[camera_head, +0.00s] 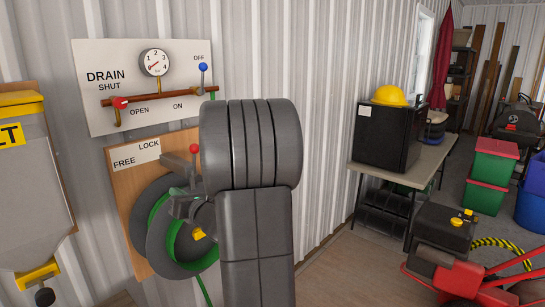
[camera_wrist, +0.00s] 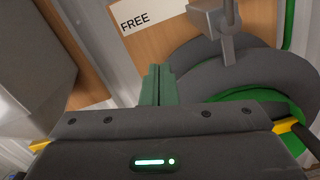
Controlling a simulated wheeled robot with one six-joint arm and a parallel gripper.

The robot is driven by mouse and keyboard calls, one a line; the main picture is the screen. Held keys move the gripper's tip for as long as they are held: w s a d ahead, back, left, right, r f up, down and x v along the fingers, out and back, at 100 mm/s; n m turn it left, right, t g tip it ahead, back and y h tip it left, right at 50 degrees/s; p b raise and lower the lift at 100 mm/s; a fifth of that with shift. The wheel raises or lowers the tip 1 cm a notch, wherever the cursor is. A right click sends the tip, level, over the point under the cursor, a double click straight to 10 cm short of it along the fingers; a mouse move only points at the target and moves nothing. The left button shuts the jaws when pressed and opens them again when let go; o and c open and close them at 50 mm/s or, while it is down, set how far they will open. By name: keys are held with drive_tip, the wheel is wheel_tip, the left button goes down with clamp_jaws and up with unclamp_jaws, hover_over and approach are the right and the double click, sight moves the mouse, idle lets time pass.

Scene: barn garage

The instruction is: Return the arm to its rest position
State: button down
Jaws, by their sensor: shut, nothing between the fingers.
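My gripper (camera_wrist: 157,72) shows in the wrist view with its two green fingers together and nothing between them. Its fingertips point toward the wooden board that carries the hose reel (camera_wrist: 195,60). Whether they touch anything is unclear. In the head view my thick grey arm rises in the foreground and hides part of the reel (camera_head: 143,232) and its board (camera_head: 122,190). My gripper is hard to make out there. A lever with a red knob (camera_head: 194,149) stands at the board's LOCK/FREE label (camera_head: 135,154).
Above the reel is a drain panel (camera_head: 95,75) with a gauge, a red handle and a blue-knobbed lever. A yellow-lidded hopper (camera_head: 25,170) hangs at the left. At the right a table (camera_head: 425,165) bears a black box (camera_head: 385,140).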

drive_tip(key=f+b+v, duration=0.1)
drive_tip(key=b+v, duration=0.1)
drive_tip(key=v, duration=0.7)
drive_tip(key=shift+a, duration=0.25)
drive_tip(key=shift+s+f, duration=0.2)
drive_tip(key=shift+f, duration=0.05)
